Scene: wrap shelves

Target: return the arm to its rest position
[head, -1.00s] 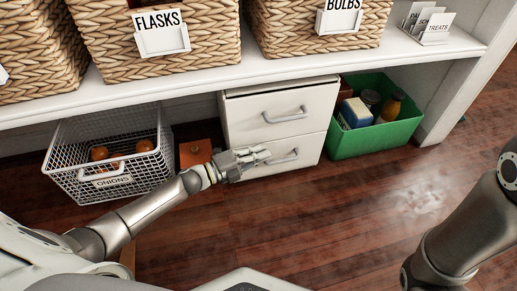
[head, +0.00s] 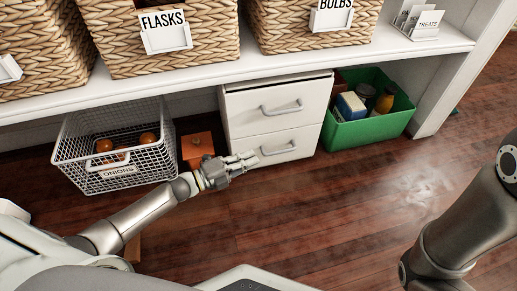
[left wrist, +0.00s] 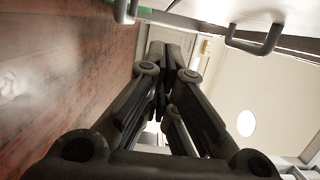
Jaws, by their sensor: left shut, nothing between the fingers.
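My left gripper (head: 243,162) is in the head view, low in front of the white drawer unit (head: 262,118). It is shut and holds nothing. Its fingertips are close to the lower drawer's handle (head: 278,148), and I cannot tell if they touch anything. In the left wrist view the closed fingers (left wrist: 167,85) point away from the camera, with drawer handles (left wrist: 255,38) at the top right. My left arm reaches in from the lower left. Part of my right arm stands at the right of the head view; its gripper is out of sight.
A white wire basket labelled onions (head: 117,169) and an orange box (head: 197,146) stand left of the drawers. A green bin (head: 368,130) with several items stands right. Wicker baskets (head: 165,38) sit on the white shelf (head: 210,82) above. The wooden floor (head: 320,215) in front is clear.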

